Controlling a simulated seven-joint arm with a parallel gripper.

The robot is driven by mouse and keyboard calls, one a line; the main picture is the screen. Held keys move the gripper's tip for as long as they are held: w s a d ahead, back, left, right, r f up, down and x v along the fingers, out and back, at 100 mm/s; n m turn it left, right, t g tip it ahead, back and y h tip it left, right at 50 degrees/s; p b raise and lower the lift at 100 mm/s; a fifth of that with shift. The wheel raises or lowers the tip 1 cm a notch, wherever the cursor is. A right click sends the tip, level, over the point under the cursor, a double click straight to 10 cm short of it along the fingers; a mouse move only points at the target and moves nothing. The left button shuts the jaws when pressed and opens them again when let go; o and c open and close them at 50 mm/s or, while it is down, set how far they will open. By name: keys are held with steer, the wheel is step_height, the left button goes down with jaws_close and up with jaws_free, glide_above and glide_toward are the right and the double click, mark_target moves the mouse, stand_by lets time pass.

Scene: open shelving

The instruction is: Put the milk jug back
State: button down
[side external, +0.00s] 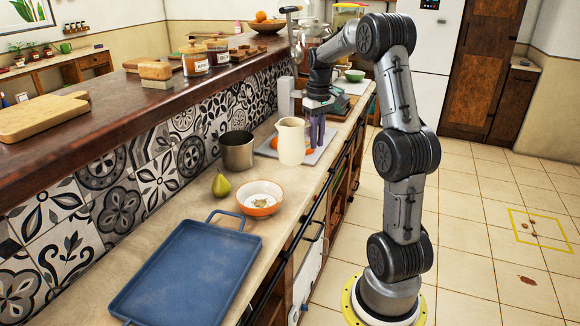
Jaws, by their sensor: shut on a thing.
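The milk jug (291,142) is a cream-white, upright jug over the near end of a light grey tray on the narrow counter, beside the tiled wall. I cannot tell whether its base touches the tray or is slightly above it. My gripper (316,134) has purple fingers pointing down at the jug's right side. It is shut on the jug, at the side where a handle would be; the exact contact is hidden.
A steel pot (238,152), a green pear (221,186), an orange-rimmed bowl (259,198) and a blue tray (187,272) stand nearer on the counter. Orange items lie on the grey tray (318,153). The raised wooden ledge (110,112) holds jars and boards. Open floor lies right.

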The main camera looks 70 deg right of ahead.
steer(key=w+d+f, duration=0.2)
steer(key=d+f, duration=0.1)
steer(key=w+d+f, duration=0.5)
steer(key=d+f, duration=0.1)
steer(key=shift+w+d, duration=0.4)
steer(key=shift+w+d+f, duration=0.15)
steer(key=shift+f, duration=1.55)
steer(key=shift+f, duration=0.1)
steer(key=c, duration=0.8)
jaws_free()
steer(key=shift+f, duration=0.1)
steer(key=shift+c, duration=0.2)
